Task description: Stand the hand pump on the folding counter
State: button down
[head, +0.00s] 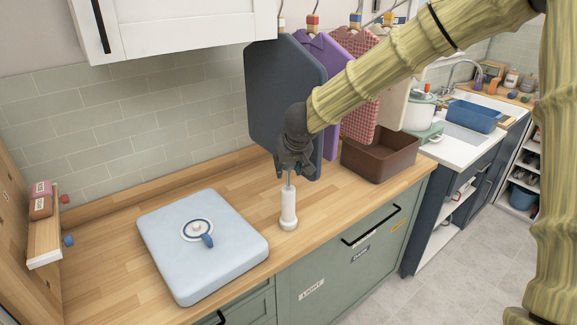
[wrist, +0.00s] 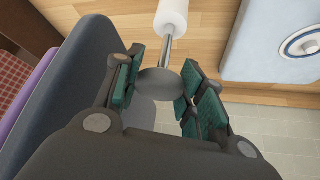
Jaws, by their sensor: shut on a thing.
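The hand pump (head: 288,207) is a slim white cylinder with a wider white foot, a thin grey rod and a dark round handle. It is upright over the front part of the wooden folding counter (head: 100,235). Its foot is at or very close to the counter top; I cannot tell if it touches. My gripper (head: 290,176) points down above the pump and is shut on its handle. In the wrist view, the teal finger pads of my gripper (wrist: 158,84) flank the dark handle, with the white pump body (wrist: 171,16) beyond it.
A pale blue vacuum bag (head: 190,265) with a round valve lies left of the pump. Hanging clothes, including a dark navy one (head: 275,90), hang close behind my gripper. A brown bin (head: 380,155) stands at right. The counter's front edge is near the pump.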

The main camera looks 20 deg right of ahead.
dwell(0.3)
jog(key=c, duration=0.9)
grip_release()
jog(key=shift+f, duration=0.1)
jog(key=shift+r, duration=0.35)
jog(key=v, duration=1.1)
jog(key=shift+s+r, duration=0.25)
